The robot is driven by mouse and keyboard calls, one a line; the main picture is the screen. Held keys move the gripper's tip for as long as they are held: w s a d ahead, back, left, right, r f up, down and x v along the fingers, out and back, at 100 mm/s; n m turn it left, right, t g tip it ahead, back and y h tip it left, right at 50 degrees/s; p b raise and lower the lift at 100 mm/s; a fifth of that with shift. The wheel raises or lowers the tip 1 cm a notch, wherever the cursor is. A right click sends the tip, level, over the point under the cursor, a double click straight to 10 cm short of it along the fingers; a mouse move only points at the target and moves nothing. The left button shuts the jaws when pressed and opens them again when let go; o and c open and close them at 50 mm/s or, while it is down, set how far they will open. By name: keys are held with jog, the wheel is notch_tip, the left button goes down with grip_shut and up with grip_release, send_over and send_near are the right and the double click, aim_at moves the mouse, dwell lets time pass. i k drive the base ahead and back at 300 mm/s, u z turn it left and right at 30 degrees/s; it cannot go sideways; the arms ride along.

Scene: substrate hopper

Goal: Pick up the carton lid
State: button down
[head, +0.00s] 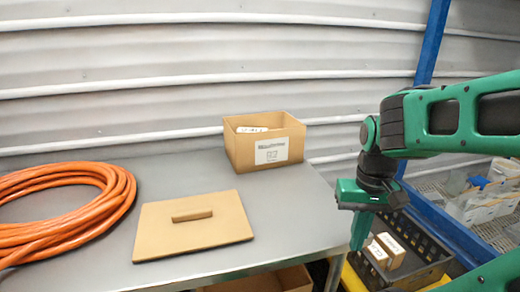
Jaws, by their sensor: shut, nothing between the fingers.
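The carton lid (185,234) is a flat tan square with a raised bar handle (192,215) in its middle. It lies flat on the grey table (165,180), near the front edge. An open tan carton (265,150) with a white label stands behind it to the right, with something white inside. My gripper (358,240) is green, points down and is shut and empty. It is to the right of the lid, past the table's right edge, and well apart from it.
A coil of orange hose (115,200) lies on the table left of the lid. Below right, a dark crate (430,262) holds small boxes (386,250). A blue post (430,45) and a wire shelf with packets stand at the right. A corrugated wall closes the back.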

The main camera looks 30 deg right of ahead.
aim_at(174, 226)
jog(key=u, duration=1.25)
jog(key=k, duration=1)
jog(key=z, duration=0.95)
jog(key=i, duration=1)
jog(key=u, duration=0.05)
